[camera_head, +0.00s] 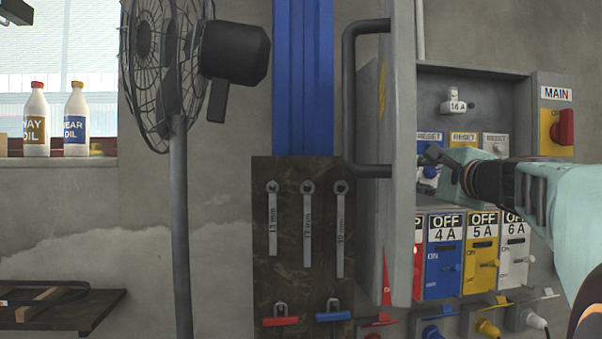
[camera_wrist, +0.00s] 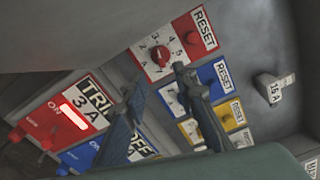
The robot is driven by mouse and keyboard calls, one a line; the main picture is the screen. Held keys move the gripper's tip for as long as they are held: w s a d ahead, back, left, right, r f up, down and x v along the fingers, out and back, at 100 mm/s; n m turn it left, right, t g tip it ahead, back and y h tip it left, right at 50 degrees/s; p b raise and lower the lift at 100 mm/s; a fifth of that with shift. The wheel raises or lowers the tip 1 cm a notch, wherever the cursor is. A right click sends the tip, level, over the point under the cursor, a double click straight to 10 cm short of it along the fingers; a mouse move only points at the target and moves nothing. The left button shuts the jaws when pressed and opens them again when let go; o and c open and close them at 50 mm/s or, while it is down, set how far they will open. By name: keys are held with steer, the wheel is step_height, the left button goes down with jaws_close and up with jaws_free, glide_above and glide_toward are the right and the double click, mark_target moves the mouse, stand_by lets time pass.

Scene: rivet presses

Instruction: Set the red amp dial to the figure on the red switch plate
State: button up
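The red amp dial (camera_wrist: 160,55) sits on a red-bordered RESET plate in the wrist view, with small figures around its knob. I cannot tell which figure it points to. The red switch plate (camera_wrist: 68,117) reads TRIP and 3 A. In the head view the open cabinet door hides the dial, and only a sliver of the red switch plate (camera_head: 418,262) shows. My gripper (camera_wrist: 159,78) is open and empty, its two fingers apart just below the red dial plate. In the head view my gripper (camera_head: 432,160) reaches in front of the reset row, close to the door's edge.
The cabinet door (camera_head: 402,150) with its dark handle (camera_head: 350,100) stands open at the left. Blue (camera_wrist: 195,88) and yellow (camera_wrist: 215,122) dial plates lie beside the red one. A 16 A switch (camera_head: 454,103) and the MAIN switch (camera_head: 562,127) are above.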

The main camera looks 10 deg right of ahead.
steer(key=w+p, duration=0.2)
steer(key=w, duration=0.8)
steer(key=shift+w+a, duration=0.15)
steer(key=shift+a, duration=0.05)
jaws_close()
